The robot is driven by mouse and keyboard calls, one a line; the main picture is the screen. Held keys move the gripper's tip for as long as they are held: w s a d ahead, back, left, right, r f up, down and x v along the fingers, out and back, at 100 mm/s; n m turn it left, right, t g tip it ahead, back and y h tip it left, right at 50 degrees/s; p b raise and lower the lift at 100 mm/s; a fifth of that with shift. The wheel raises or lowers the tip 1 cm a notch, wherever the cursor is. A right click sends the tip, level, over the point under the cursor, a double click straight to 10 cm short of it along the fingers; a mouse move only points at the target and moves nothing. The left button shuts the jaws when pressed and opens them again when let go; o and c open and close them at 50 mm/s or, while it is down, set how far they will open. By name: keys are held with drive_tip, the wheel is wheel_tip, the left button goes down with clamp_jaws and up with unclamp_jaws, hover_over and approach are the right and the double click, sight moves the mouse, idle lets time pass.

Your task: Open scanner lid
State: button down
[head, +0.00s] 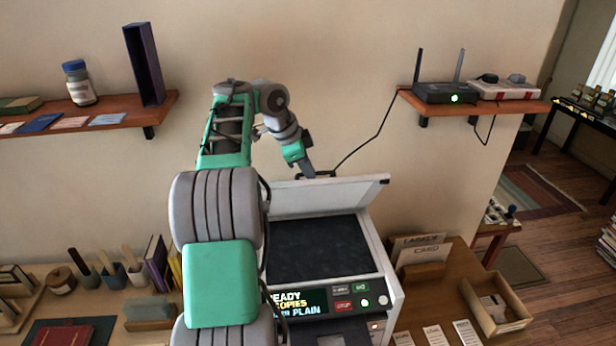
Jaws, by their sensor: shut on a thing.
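The scanner (392,285) is a white copier with a lit display and buttons at its front. Its white lid (340,194) stands raised at the back, and the dark scanning bed (318,246) below is uncovered. My gripper (315,174) is at the top edge of the raised lid, shut on it. The fingertips are small and partly hidden behind the lid edge. My arm hides the left part of the scanner.
A shelf with a router (445,93) is at the upper right, its cable hanging behind the scanner. Another shelf (90,115) is at the upper left. The counter holds a wooden box (497,305), card signs (420,250), a red book (62,335) and stamps.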

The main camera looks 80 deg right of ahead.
drive_tip(key=shift+w+d+f, duration=0.1)
drive_tip(key=shift+f, duration=0.25)
drive_tip(key=c, duration=1.5)
unclamp_jaws()
drive_tip(key=shift+d, duration=0.15)
